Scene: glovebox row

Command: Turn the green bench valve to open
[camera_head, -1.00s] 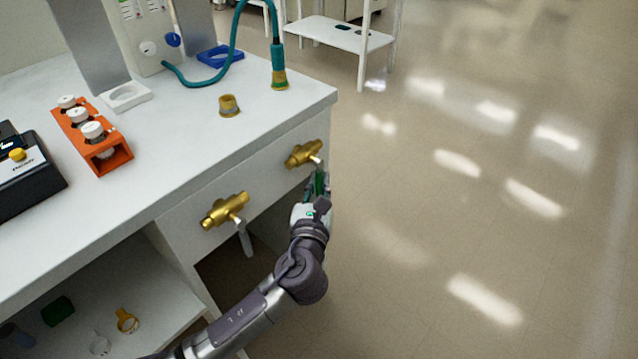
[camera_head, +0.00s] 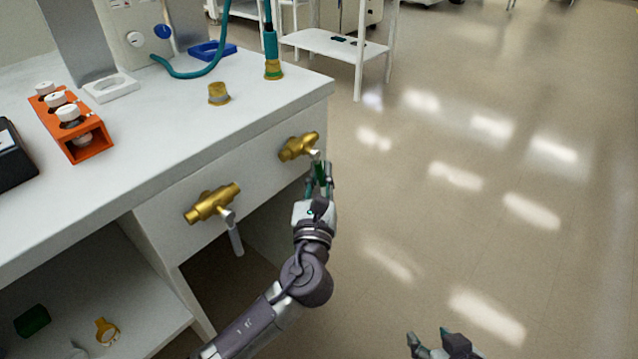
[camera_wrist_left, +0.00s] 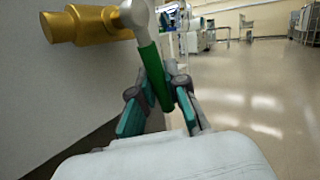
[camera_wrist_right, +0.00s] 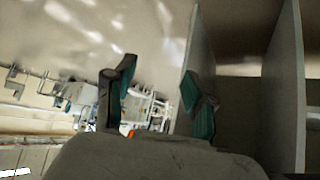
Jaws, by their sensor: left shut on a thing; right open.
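The green bench valve has a brass body (camera_head: 298,147) on the bench's front panel near its right corner. Its green lever handle (camera_head: 320,172) hangs down from a pale hub. In the left wrist view the brass body (camera_wrist_left: 92,24) is at upper left and the green handle (camera_wrist_left: 154,74) slants down between the fingers. My left gripper (camera_head: 321,176) is shut on the green handle. My right gripper (camera_head: 428,342) is open and empty at the bottom of the head view, away from the valve; it also shows in the right wrist view (camera_wrist_right: 160,90).
A second brass valve (camera_head: 212,203) with a pale lever (camera_head: 235,238) is left of the green one. The bench top (camera_head: 150,130) carries an orange rack (camera_head: 88,152), a brass fitting (camera_head: 218,94) and a teal hose (camera_head: 190,74). The floor right of the bench is clear.

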